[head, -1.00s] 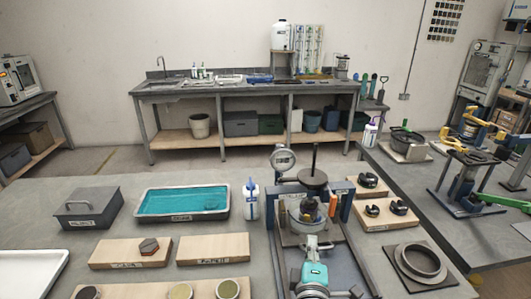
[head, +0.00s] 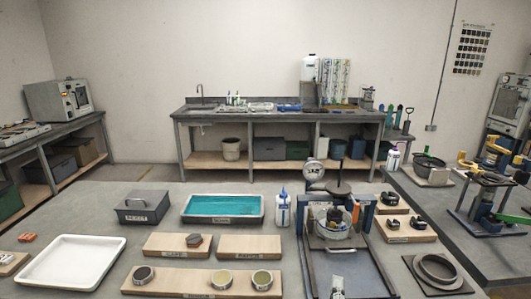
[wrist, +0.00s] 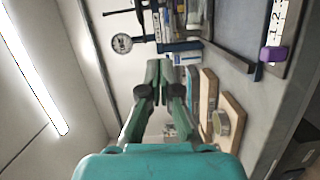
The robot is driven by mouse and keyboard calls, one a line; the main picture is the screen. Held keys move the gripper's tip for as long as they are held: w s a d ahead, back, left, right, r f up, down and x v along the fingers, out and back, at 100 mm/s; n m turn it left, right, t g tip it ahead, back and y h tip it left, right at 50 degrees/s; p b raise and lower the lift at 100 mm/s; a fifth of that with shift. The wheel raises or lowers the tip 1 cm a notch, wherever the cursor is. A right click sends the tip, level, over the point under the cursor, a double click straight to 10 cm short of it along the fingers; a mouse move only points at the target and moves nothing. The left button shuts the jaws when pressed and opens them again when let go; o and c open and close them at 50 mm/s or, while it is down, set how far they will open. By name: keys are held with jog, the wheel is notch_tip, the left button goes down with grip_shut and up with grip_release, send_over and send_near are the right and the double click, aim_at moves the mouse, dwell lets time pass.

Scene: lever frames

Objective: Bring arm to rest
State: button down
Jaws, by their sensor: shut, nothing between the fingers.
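My gripper (wrist: 160,66) shows in the wrist view, with its two dark green fingers together and nothing between them. The wrist view is turned on its side, and the gripper is in the air, apart from the bench things beyond it. In the head view the gripper cannot be made out; only a small grey piece, perhaps of my arm, shows at the bottom edge in front of the test frame (head: 375,235).

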jog(key=s+f+m+g+y, duration=0.1)
jog(key=s+f+m+y, duration=0.1)
jog(key=s+f, duration=0.65)
jog(key=s+f+m+y, duration=0.2)
jog(key=s+f, duration=0.4)
jog(key=s, duration=0.6)
jog(key=s+d+r+m+g, duration=0.1)
jog(key=s+m, duration=0.9)
jog(key=s, duration=1.3)
jog(key=shift+d+r, duration=0.55)
jog(key=shift+r, duration=0.1)
